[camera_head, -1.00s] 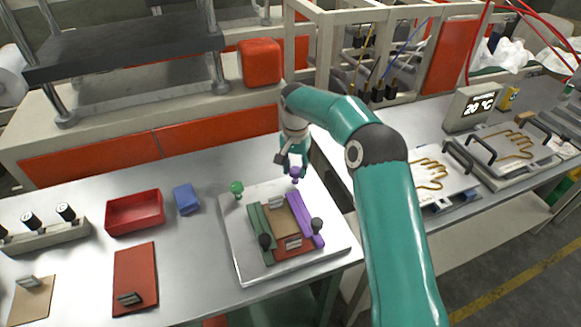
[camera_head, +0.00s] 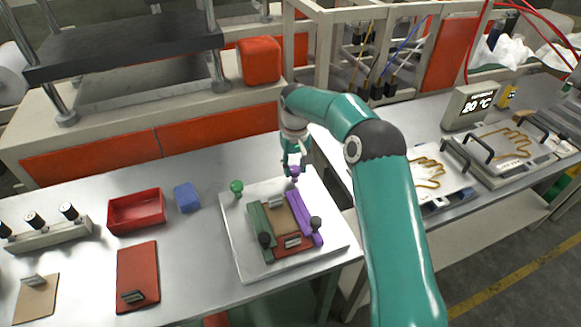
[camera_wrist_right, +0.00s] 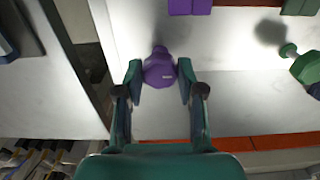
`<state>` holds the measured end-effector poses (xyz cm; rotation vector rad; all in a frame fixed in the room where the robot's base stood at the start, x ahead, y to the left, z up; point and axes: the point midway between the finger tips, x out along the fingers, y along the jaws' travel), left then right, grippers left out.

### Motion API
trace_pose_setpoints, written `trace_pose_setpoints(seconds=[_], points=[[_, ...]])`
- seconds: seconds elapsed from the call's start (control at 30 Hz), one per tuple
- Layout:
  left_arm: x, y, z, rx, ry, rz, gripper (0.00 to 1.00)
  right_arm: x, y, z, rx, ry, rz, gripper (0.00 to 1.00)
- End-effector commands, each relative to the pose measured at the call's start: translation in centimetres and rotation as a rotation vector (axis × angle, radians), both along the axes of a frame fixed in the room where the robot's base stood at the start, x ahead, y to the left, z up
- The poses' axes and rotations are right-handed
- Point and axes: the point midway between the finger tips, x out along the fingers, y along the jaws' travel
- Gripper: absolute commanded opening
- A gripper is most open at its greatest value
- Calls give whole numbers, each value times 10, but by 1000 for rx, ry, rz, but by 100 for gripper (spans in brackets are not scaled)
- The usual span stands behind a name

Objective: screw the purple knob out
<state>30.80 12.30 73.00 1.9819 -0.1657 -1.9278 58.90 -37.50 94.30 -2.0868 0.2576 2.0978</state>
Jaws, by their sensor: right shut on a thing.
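The purple knob (camera_head: 294,170) stands at the back edge of the white base plate (camera_head: 240,250), behind the purple bar (camera_head: 303,222). My right gripper (camera_head: 295,167) is at the knob from above and is shut on it. In the right wrist view the knob (camera_wrist_right: 159,72) sits between the two fingertips of my right gripper (camera_wrist_right: 160,80). The knob's threads are not visible, so I cannot tell how far it is screwed in. My left gripper is not in view.
A green knob (camera_head: 237,188) stands left of the purple one on the plate. A green bar (camera_head: 260,228) and two black knobs are nearby. A red tray (camera_head: 137,212), blue block (camera_head: 187,197) and red board (camera_head: 138,277) lie left. An orange-red block (camera_head: 259,60) stands behind.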

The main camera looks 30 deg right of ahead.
Motion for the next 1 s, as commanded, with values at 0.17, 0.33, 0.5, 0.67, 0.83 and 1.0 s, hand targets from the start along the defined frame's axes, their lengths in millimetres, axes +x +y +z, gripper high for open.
trace_pose_setpoints(seconds=[0.17,0.33,0.5,0.67,0.83,1.0], points=[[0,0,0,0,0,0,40,5,-1,3,-5,-20,20,3],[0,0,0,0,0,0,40,5,-1,3,-4,-21,22,3],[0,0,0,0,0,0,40,5,-1,3,-4,-21,22,3],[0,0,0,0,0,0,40,4,0,2,-3,-16,22,63],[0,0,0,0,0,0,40,3,0,1,-1,-12,22,64],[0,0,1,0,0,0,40,3,0,2,0,-10,22,64]])
